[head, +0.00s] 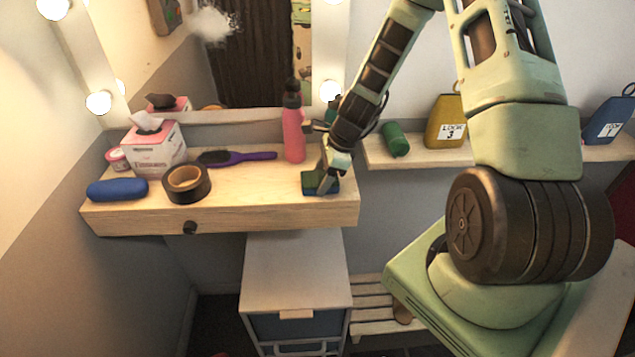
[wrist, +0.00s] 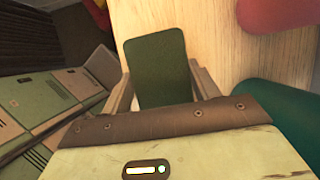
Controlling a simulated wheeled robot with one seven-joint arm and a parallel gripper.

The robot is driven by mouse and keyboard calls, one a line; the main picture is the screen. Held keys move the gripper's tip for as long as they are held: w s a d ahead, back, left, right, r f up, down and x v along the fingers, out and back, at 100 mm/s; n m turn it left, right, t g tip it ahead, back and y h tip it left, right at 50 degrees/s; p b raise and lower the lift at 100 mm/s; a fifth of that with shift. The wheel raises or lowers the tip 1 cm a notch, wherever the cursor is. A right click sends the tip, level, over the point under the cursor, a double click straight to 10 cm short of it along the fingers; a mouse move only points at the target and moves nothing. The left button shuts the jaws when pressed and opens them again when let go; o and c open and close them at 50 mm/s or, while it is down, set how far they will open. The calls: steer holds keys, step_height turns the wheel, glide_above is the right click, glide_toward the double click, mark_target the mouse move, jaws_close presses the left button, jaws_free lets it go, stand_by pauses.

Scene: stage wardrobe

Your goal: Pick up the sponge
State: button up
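The sponge (head: 314,187), dark green on top with a blue side, lies on the wooden vanity top near its front right corner. In the wrist view its green face (wrist: 160,62) lies between the two fingers of my gripper (wrist: 160,80). In the head view my gripper (head: 327,177) reaches down over the sponge from above. The fingers are spread to about the sponge's width, one along each side. I see no clear gap at the fingertips, but cannot tell whether they press on it. The sponge's near end is hidden by my gripper's body.
A pink bottle (head: 293,135) stands just behind the sponge. A purple hairbrush (head: 240,157), black tape roll (head: 187,184), blue case (head: 117,190) and tissue box (head: 158,152) sit to the left. A shelf to the right holds a green cylinder (head: 395,140) and a yellow bottle (head: 446,122).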

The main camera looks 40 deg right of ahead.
mark_target(322, 178)
steer(key=c, duration=0.4)
steer(key=shift+o, duration=0.2)
step_height(322, 178, up, 10)
steer(key=shift+r+b, duration=0.25)
steer(key=shift+b, duration=0.2)
